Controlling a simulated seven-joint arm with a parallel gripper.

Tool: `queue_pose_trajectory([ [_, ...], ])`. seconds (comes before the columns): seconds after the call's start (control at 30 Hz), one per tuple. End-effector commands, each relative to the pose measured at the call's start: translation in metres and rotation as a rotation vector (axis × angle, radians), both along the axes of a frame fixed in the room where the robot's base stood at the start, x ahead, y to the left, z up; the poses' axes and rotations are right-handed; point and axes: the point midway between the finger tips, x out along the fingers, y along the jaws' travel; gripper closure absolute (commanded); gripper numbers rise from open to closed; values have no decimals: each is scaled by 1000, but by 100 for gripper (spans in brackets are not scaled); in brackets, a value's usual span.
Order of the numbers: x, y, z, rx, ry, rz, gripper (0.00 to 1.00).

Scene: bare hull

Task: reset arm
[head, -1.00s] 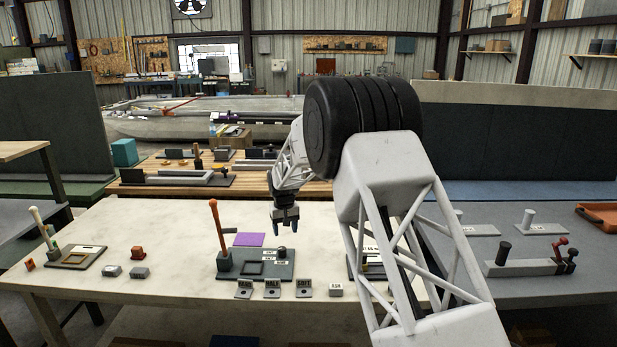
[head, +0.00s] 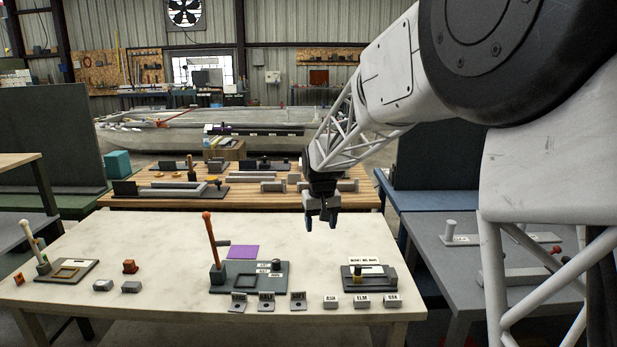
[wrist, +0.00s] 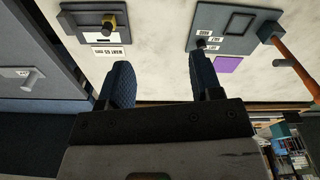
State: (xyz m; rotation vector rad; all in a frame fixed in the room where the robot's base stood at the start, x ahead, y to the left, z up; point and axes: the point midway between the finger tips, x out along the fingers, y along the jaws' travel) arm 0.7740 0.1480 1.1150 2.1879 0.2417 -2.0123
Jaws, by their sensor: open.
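My gripper (head: 322,217) hangs above the back right part of the white table (head: 160,237) in the head view, fingers pointing down. It is open, with nothing between its fingers. In the wrist view my gripper (wrist: 166,82) shows two dark blue fingers set wide apart. Beyond them are a dark plate with a yellow and black knob (wrist: 108,22) and a grey board (wrist: 225,25) with an orange-handled lever (wrist: 290,50). A purple square (wrist: 229,64) lies beside that board.
In the head view, the lever board (head: 245,277) stands mid-table with an upright orange handle (head: 210,240). A smaller dark device (head: 369,279) sits right of it. Small labelled blocks (head: 361,301) line the front edge. A wooden bench (head: 150,203) with boards stands behind; a grey table (head: 440,240) is at right.

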Motion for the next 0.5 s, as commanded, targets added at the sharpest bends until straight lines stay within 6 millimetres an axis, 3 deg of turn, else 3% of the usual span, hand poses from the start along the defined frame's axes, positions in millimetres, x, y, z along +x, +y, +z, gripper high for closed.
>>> queue_pose_trajectory([
  [0.2, -50, -27, 26, 4, -19, -29, 41],
  [0.5, -121, -60, 51, 7, -42, -67, 41],
])
